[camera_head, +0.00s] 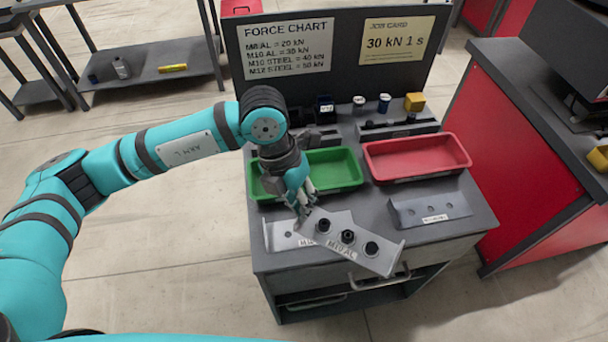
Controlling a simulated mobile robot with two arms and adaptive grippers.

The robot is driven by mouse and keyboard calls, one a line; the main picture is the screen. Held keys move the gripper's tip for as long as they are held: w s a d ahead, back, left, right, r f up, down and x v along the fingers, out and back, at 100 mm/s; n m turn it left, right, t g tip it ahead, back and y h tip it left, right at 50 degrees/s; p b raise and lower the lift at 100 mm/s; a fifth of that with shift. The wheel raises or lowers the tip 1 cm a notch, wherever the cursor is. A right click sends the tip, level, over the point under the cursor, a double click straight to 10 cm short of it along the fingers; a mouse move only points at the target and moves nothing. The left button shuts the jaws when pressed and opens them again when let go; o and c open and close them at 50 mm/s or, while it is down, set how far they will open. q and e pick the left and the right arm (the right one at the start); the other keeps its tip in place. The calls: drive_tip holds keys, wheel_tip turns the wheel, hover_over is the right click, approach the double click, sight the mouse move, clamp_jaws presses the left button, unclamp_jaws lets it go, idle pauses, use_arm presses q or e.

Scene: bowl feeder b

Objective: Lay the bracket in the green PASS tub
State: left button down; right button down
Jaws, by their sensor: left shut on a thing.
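The bracket (372,258) is a silver plate with bent ends, three black fasteners in a row and a marking ending in "AL". My left gripper (304,208) is shut on its left end. The bracket hangs tilted over the front of the bench top, its right end reaching past the front edge. The green tub (345,172) stands just behind the gripper, and my left wrist hides part of its left side. No object shows in the visible part of the tub. My right gripper is not in view.
A red tub (415,157) stands right of the green one. A grey fixture plate (283,238) lies partly under the bracket, and another labelled plate (432,209) lies at right. Small containers and a yellow block (414,102) line the back, before an upright chart board (335,82).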

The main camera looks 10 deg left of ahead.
use_arm(q)
drive_tip(key=n, duration=0.1)
drive_tip(key=d+n, duration=0.1)
drive_tip(key=r+n+t, duration=0.1)
drive_tip(key=n, duration=0.1)
drive_tip(key=shift+w+d+p, duration=0.15)
drive_tip(key=shift+d+p, duration=0.1)
drive_tip(key=shift+p, duration=0.05)
drive_tip(key=n, duration=0.2)
drive_tip(key=shift+w+d+r+n+t, duration=0.2)
drive_tip(key=shift+w+d+n+t, duration=0.05)
drive_tip(key=shift+n+t, duration=0.15)
drive_tip(key=shift+n, duration=0.3)
drive_tip(key=shift+w+a+p, duration=0.1)
drive_tip(key=shift+w+p, duration=0.15)
drive_tip(key=shift+p, duration=0.1)
drive_tip(key=shift+w+a+f+p, duration=0.85)
drive_tip(key=shift+w+a, duration=0.75)
drive_tip(key=shift+a, duration=0.45)
drive_tip(key=shift+w+a+f+p, duration=0.7)
drive_tip(key=shift+w+a+p, duration=0.25)
drive_tip(key=shift+w+a, duration=0.85)
drive_tip(key=shift+w+a+f+p, duration=0.85)
drive_tip(key=shift+w+a, duration=0.5)
drive_tip(key=shift+a, duration=0.9)
drive_tip(key=shift+f, duration=0.15)
